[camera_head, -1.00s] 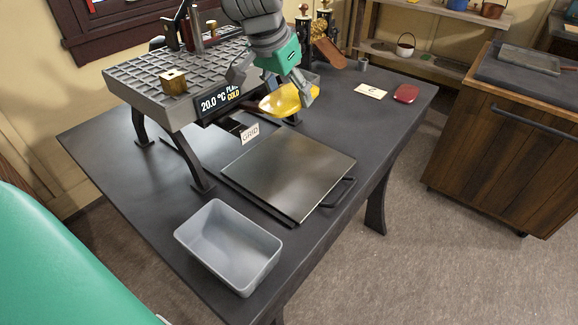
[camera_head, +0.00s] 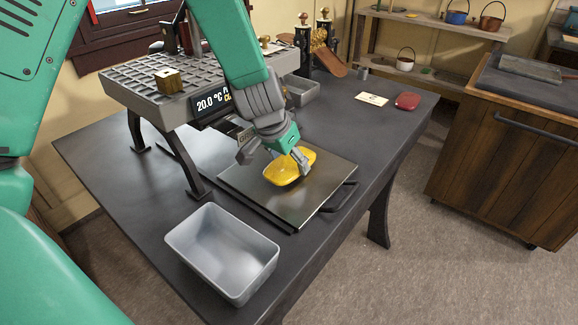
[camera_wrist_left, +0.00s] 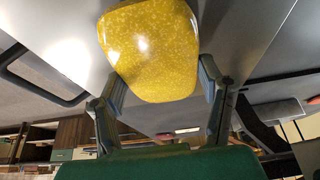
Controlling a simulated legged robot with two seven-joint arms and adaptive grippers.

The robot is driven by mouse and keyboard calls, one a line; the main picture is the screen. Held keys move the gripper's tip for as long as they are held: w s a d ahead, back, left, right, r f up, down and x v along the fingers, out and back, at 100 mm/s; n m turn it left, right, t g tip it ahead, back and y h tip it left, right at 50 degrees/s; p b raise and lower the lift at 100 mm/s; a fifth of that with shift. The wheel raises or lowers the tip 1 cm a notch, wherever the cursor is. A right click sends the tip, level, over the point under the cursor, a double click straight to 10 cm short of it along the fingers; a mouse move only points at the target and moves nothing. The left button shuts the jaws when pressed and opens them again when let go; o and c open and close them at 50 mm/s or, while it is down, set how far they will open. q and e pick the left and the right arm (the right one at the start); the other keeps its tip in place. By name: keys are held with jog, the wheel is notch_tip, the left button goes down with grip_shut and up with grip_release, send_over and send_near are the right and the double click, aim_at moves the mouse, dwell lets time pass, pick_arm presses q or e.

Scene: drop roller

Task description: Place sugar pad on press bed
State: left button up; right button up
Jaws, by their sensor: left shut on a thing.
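The sugar pad (camera_head: 289,168) is a glossy yellow slab with rounded corners, held at or just above a flat grey metal plate with a black handle (camera_head: 316,197). I cannot tell whether the pad touches the plate. My left gripper (camera_head: 275,160) is shut on the pad. In the left wrist view the pad (camera_wrist_left: 150,48) sits between the two fingers (camera_wrist_left: 163,95). A grey press frame with a gridded top (camera_head: 135,85) and a temperature display stands behind and left of the plate. My right gripper is not in view.
An empty grey bin (camera_head: 222,252) stands at the table's front edge. A smaller grey tray (camera_head: 300,91) is behind the plate. A card (camera_head: 372,99) and a red object (camera_head: 407,101) lie at the back right. The dark table (camera_head: 130,215) is clear at the left.

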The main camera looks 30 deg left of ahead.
aim_at(255, 198)
pick_arm(q)
jog(key=shift+f, duration=0.55)
jog(key=shift+a, duration=0.1)
jog(key=shift+a, duration=0.1)
jog(key=o, duration=1.3)
jog(key=shift+a+f, duration=0.1)
jog(key=shift+a, duration=0.05)
jog(key=shift+d+r, duration=0.2)
jog(key=shift+s+r, duration=0.1)
jog(key=shift+r, duration=0.25)
jog(key=s, duration=0.8)
jog(key=s+a, duration=0.1)
jog(key=s, duration=0.3)
jog(key=shift+s+r, duration=0.1)
jog(key=shift+r, duration=0.05)
